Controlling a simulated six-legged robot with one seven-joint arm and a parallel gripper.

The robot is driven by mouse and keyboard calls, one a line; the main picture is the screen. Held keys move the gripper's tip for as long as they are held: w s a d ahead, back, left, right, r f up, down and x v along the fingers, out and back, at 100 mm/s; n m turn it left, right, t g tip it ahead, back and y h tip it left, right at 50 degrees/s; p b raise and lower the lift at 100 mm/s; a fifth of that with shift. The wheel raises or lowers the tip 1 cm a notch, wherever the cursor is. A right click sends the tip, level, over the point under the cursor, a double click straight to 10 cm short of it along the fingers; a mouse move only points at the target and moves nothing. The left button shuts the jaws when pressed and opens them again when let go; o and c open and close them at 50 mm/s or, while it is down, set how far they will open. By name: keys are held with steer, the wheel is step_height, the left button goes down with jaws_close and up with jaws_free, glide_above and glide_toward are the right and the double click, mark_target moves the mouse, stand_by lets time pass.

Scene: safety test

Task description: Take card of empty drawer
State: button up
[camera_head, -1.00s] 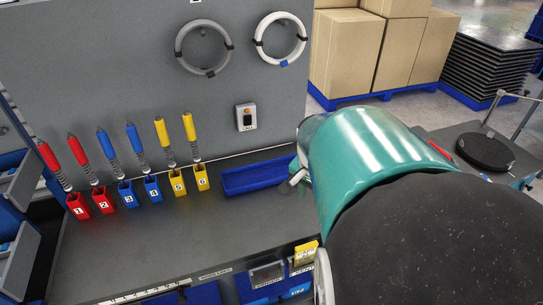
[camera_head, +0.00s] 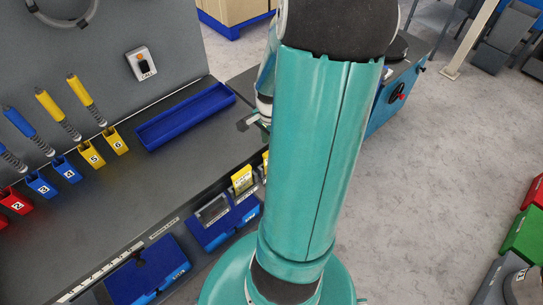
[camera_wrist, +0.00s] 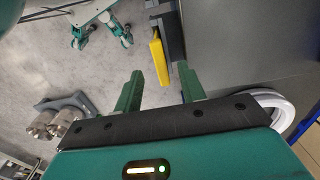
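A yellow card (camera_head: 242,180) stands upright at the bench's front edge, above the blue drawers (camera_head: 215,228). Another yellow piece (camera_head: 265,162) shows beside it, partly hidden by my arm. In the wrist view, a yellow card (camera_wrist: 158,58) appears nearly edge-on beside the dark bench side. My gripper (camera_wrist: 161,72) is open, with its two green fingers apart and nothing held. The yellow card lies beyond the fingertips, in line with the gap between them. In the head view, my arm hides most of the gripper. I cannot tell which drawer is empty.
A long blue tray (camera_head: 185,118) lies on the bench top. Numbered red, blue and yellow holders (camera_head: 92,157) with tools stand at the left. A call button (camera_head: 141,65) is on the back panel. The floor (camera_head: 440,170) to the right is largely clear.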

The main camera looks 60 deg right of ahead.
steer(key=shift+d+f, duration=0.15)
steer(key=shift+f, duration=3.05)
jaws_close()
